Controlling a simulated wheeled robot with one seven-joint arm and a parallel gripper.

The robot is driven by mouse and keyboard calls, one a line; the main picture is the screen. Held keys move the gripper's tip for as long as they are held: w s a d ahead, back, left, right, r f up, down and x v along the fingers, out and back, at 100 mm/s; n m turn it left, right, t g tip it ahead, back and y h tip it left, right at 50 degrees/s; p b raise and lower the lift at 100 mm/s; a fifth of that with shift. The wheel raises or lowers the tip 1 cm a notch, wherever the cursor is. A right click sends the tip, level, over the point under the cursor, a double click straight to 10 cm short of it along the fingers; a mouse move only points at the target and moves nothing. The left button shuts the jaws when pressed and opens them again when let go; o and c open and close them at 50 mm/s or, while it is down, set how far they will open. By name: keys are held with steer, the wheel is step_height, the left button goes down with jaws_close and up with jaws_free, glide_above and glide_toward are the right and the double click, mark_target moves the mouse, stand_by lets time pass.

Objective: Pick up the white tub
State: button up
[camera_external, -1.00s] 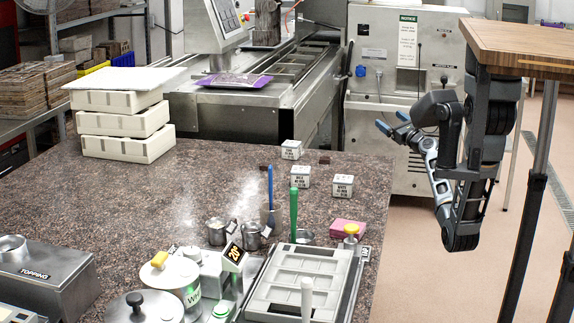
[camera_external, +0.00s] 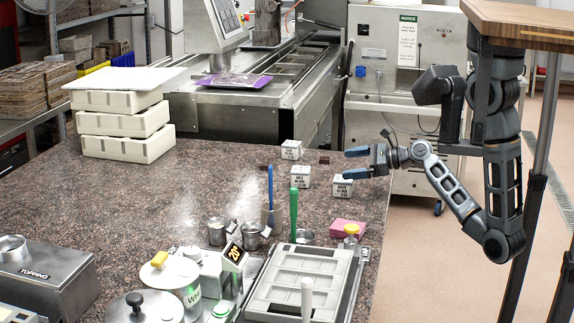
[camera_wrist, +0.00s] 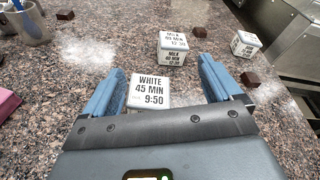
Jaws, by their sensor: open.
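The white tub (camera_wrist: 149,91) is a small white box labelled "WHITE 45 MIN 9:50". In the wrist view it stands low in the picture between my gripper's blue fingers, its lower part hidden by the gripper body. In the external view the tub (camera_external: 343,186) stands on the speckled counter near its right edge. My gripper (camera_external: 357,164) is open and empty, just above and slightly right of the tub. Its two blue fingers point left; in the wrist view the open gripper (camera_wrist: 162,72) spans wider than the tub.
Two similar tubs stand beyond, a nearer one (camera_wrist: 172,50) marked "MILK" and a farther one (camera_wrist: 246,44). Small dark brown blocks (camera_wrist: 250,78) lie around them. A pink block (camera_external: 347,227) and a mould tray (camera_external: 258,299) are nearer the camera.

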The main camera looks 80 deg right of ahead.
mark_target(344, 181)
steer(key=s+f+m, duration=0.1)
steer(key=s+f+m+g, duration=0.1)
steer(key=s, duration=0.1)
steer(key=s+m+p, duration=0.1)
steer(key=shift+s+a+f+m+g, duration=0.25)
steer(key=shift+a+f+m+g, duration=0.05)
steer(key=shift+a+f+g, duration=0.1)
steer(key=shift+w+f, duration=0.1)
steer(key=shift+f, duration=0.05)
steer(key=x, duration=0.7)
steer(key=shift+w+f, duration=0.1)
steer(key=shift+w, duration=0.1)
steer(key=c, duration=1.1)
